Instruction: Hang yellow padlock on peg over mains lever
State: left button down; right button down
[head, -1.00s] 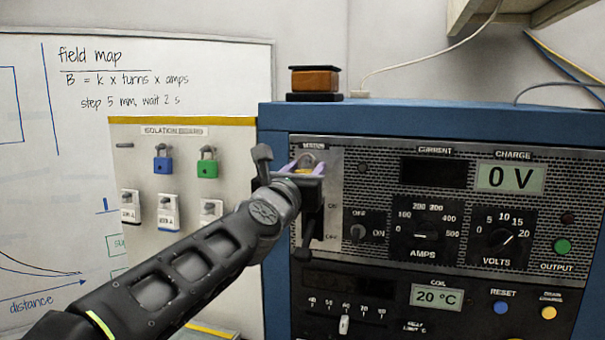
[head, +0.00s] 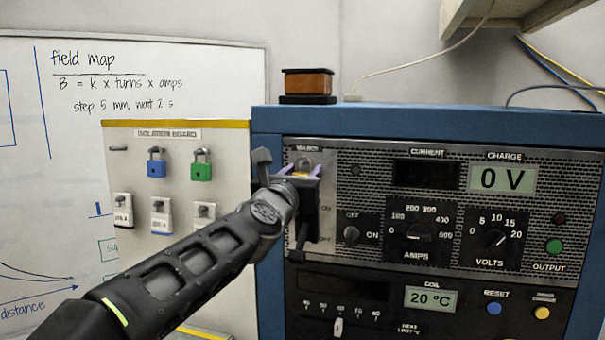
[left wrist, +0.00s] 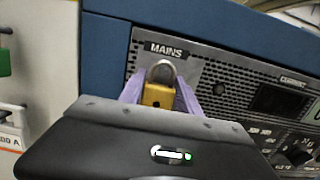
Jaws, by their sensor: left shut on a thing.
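The yellow padlock (left wrist: 157,94) is between the purple fingertips of my left gripper (left wrist: 160,92), which is shut on it. Its grey shackle points up, just below the MAINS label in the left wrist view. In the head view my left gripper (head: 299,171) is in front of the panel's upper left corner, and the padlock's shackle (head: 304,160) shows above it. The mains lever and the peg are largely hidden behind the gripper and wrist. I cannot tell whether the shackle touches a peg. My right gripper is not in view.
The blue power supply cabinet (head: 400,122) fills the right side, with its display at 0 V. The isolation board (head: 128,170) at left holds a blue padlock (head: 156,167) and a green padlock (head: 201,170). An orange-brown block (head: 307,84) sits on the cabinet.

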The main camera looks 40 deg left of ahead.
pick_arm(q)
jog(key=c, duration=0.8)
grip_release()
jog(key=shift+a+f, duration=0.1)
jog(key=shift+f, duration=0.1)
jog(key=shift+o, duration=0.2)
jog(key=shift+d, duration=0.2)
jog(key=shift+s+d+f, duration=0.1)
jog(key=shift+s+d, duration=0.1)
jog(key=shift+d, duration=0.05)
jog(key=r+b+v, duration=0.1)
jog(key=v, duration=0.6)
jog(key=shift+s+a+f, duration=0.2)
jog(key=shift+a+f, duration=0.1)
jog(key=shift+a, duration=0.1)
